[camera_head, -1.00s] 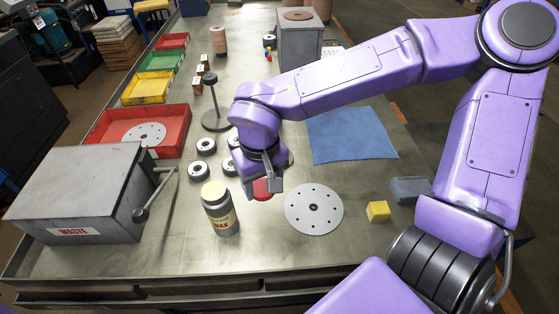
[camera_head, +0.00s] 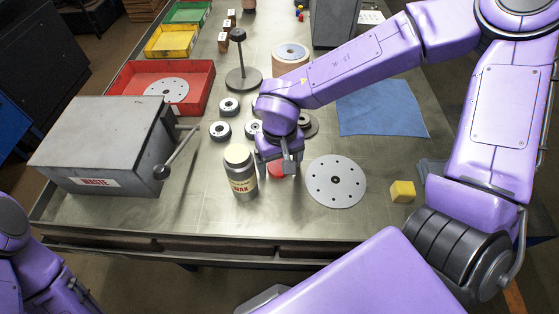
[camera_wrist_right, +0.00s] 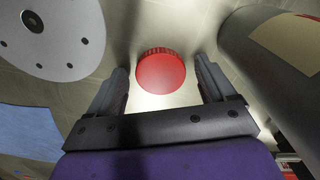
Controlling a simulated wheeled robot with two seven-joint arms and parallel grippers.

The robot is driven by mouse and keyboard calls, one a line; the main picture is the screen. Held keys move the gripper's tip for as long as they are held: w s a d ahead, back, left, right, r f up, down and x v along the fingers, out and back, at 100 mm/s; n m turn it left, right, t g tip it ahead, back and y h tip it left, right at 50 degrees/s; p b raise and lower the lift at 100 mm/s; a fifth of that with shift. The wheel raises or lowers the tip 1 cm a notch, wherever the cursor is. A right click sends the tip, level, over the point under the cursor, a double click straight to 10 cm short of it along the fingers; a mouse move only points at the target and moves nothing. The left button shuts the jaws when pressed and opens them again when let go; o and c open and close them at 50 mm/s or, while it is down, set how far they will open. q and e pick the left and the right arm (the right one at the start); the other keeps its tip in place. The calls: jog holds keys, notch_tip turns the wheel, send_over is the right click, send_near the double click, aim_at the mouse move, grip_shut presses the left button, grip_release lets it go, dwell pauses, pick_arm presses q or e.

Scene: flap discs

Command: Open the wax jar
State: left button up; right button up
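The wax jar (camera_head: 241,173) stands upright on the metal table, with a pale cream top and a label reading WAX. At the right of the right wrist view, the dark side of the jar (camera_wrist_right: 250,75) shows close up. A round red cap with a ridged edge (camera_wrist_right: 160,71) is between and beyond my right gripper's fingers, with gaps on both sides. In the head view this red cap (camera_head: 275,170) is partly hidden by my right gripper (camera_head: 288,165), just right of the jar. My right gripper is open and low over the table. My left gripper is not in view.
A grey waste box (camera_head: 100,140) with a lever stands left of the jar. A white disc with holes (camera_head: 336,187) and a yellow block (camera_head: 402,191) lie to the right. Small wheels, a stand (camera_head: 242,75) and a blue cloth (camera_head: 382,108) are behind.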

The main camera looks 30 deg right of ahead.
aim_at(280, 168)
jog(key=shift+s+r, duration=0.1)
notch_tip(280, 168, up, 12)
jog(key=p, duration=0.1)
dwell(0.4)
